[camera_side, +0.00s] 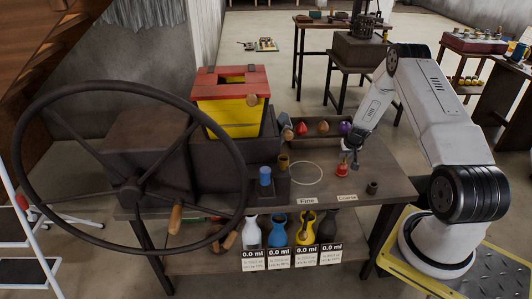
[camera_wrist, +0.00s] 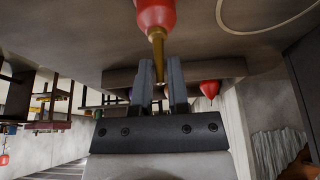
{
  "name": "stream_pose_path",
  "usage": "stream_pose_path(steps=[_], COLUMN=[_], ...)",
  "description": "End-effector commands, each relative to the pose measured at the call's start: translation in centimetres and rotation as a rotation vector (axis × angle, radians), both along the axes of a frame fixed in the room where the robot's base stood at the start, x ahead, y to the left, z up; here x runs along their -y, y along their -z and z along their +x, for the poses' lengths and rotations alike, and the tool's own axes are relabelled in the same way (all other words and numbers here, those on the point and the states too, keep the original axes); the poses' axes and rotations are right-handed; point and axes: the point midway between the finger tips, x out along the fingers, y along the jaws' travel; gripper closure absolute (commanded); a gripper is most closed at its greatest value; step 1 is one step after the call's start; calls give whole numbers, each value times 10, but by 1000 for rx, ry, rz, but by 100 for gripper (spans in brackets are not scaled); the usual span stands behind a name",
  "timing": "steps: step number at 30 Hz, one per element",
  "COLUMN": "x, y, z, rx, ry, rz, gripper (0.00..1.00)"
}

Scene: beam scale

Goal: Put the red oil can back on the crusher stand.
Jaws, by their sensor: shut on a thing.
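The red oil can (camera_side: 342,169) is at the right part of the dark table, near the Coarse label. In the wrist view its red body (camera_wrist: 155,14) and brass spout (camera_wrist: 158,48) show, the spout reaching between the fingers. My gripper (camera_side: 351,156) is shut on the spout, with the can's body beyond the fingertips; it also shows in the wrist view (camera_wrist: 160,72). I cannot tell whether the can touches the table. The crusher, with a large wheel (camera_side: 130,190) and a yellow-and-red hopper (camera_side: 232,112), fills the table's left side. I cannot tell which part is the stand.
A white circle (camera_side: 306,163) marks bare tabletop left of the can. A small dark cup (camera_side: 372,188) stands to its right. Blue (camera_side: 265,176) and brown (camera_side: 283,162) cylinders stand nearer the crusher. A tray (camera_side: 337,133) with coloured pieces lies along the back; several bottles stand on the lower shelf.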

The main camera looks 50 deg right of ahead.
Motion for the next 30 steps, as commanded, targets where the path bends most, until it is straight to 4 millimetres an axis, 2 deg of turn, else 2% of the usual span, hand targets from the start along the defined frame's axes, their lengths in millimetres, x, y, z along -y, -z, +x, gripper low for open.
stream_pose_path(steps=[4, 5, 6, 8, 20, 30], x=[0, 0, 0, 0, 0, -4], y=[2, 3, 3, 3, 1, -17], z=[0, 0, 0, 0, 0, -4], rx=[1, 0, 1, 0, 0, 1], ry=[1, 1, 0, 0, 0, 0], rz=[0, 0, -1, 0, 0, -1], gripper=[100, 77, 64, 45, 45, 45])
